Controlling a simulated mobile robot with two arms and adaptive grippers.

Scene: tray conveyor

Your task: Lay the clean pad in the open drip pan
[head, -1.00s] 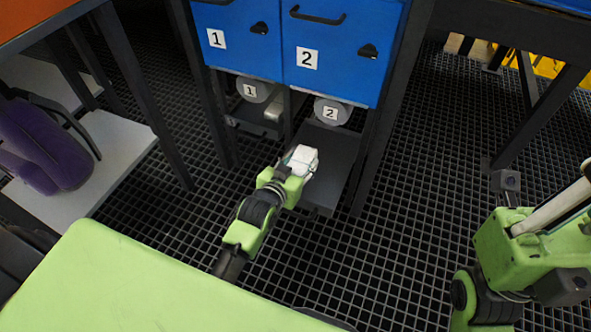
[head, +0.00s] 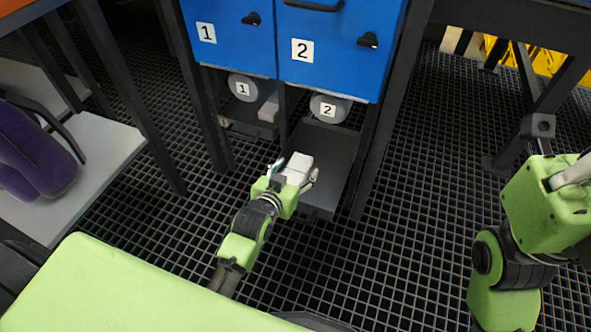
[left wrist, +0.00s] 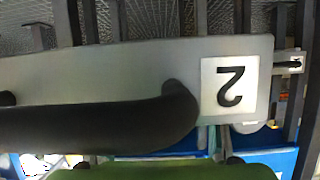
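The clean pad (head: 298,170) is a small white block in the head view. My left gripper (head: 295,178) has its fingers on either side of the pad, which has moved along with it. The open drip pan (head: 342,160) is a dark grey tray under door 2, pulled out towards me. The pad and gripper overlap the pan's left side and near part in the picture; the height gap cannot be told. The left wrist view shows a grey front with label 2 (left wrist: 229,85) and a black handle (left wrist: 100,125). My right gripper is outside the views.
Pan 1 (head: 245,125) sits farther back on the left, with another whitish block (head: 269,108) in it. Round grey ends marked 1 (head: 243,87) and 2 (head: 329,108) hang under the blue cabinet (head: 340,60). Dark frame legs flank the pans.

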